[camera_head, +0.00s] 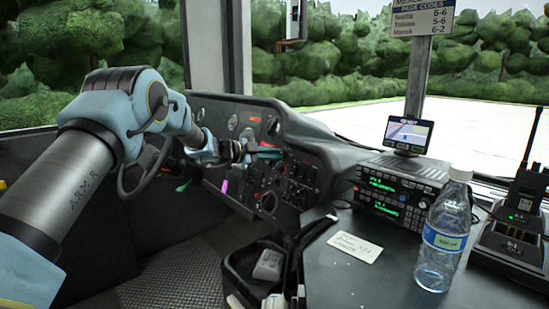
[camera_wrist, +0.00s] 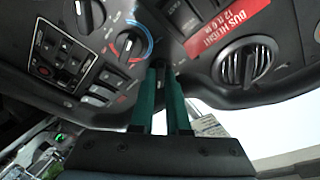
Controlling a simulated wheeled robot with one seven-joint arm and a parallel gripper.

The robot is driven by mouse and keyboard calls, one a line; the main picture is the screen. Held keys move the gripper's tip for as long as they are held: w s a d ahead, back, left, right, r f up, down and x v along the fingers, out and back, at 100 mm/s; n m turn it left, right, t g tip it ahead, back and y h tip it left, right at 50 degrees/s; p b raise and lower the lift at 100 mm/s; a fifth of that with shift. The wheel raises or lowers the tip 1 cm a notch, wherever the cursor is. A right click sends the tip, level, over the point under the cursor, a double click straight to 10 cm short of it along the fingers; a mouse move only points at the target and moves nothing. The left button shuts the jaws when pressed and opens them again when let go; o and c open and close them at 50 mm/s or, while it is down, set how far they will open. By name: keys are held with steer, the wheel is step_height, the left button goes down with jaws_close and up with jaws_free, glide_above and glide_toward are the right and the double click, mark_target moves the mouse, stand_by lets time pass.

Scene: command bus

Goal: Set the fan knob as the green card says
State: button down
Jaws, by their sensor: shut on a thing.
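My gripper (camera_wrist: 162,72) reaches to the dashboard, and its two green fingers stand close together. They are shut on a small dark knob that sits between the tips, taken as the fan knob; it is mostly hidden and its setting cannot be read. In the head view, my gripper (camera_head: 268,153) is at the dash right of the steering wheel, and the knob is hidden there. A knob with a blue and red ring (camera_wrist: 130,45) is just left of the fingers. A small green tag (camera_head: 183,186) hangs below the wheel; no writing on it is readable.
A round vent (camera_wrist: 243,63) and a red bus-height label (camera_wrist: 228,25) are right of the fingers, switches (camera_wrist: 62,55) left. A white handwritten card (camera_head: 355,247), a water bottle (camera_head: 444,232) and a radio unit (camera_head: 395,190) occupy the right console.

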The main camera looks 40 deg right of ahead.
steer(key=m+y, duration=0.1)
steer(key=m, duration=0.4)
steer(key=shift+g+b, duration=0.3)
steer(key=shift+b, duration=0.05)
stand_by(0.3)
steer(key=c, duration=0.9)
jaws_free()
steer(key=shift+r, duration=0.1)
steer(key=shift+w, duration=0.1)
steer(key=b+v, duration=0.1)
steer(key=v, duration=0.9)
steer(key=shift+a+r, duration=0.25)
steer(key=shift+a, duration=0.1)
steer(key=shift+w, duration=0.1)
